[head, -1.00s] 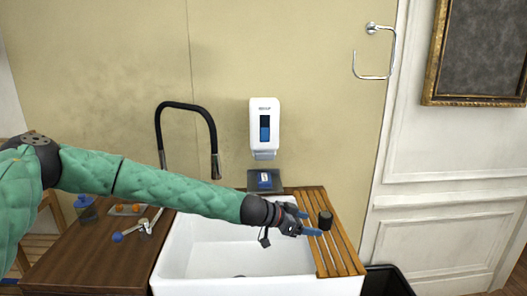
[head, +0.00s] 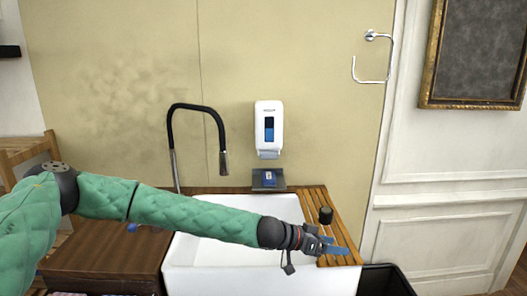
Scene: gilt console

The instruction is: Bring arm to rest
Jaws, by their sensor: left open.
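My left arm, in a green quilted sleeve, reaches in from the left across the front of the white sink (head: 215,252). My left gripper (head: 338,248) is open, its blue-tipped fingers over the slatted wooden board (head: 316,207) at the sink's right side. A small black cylinder (head: 326,215) stands on that board, just behind the fingers and apart from them as far as I can see. The jaws look empty. My right gripper is not in view.
A black faucet (head: 218,120) rises behind the sink. A white soap dispenser (head: 268,128) hangs on the wall above a small dark tray (head: 267,179). A dark wooden counter (head: 100,250) lies left, a black bin (head: 385,280) at lower right.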

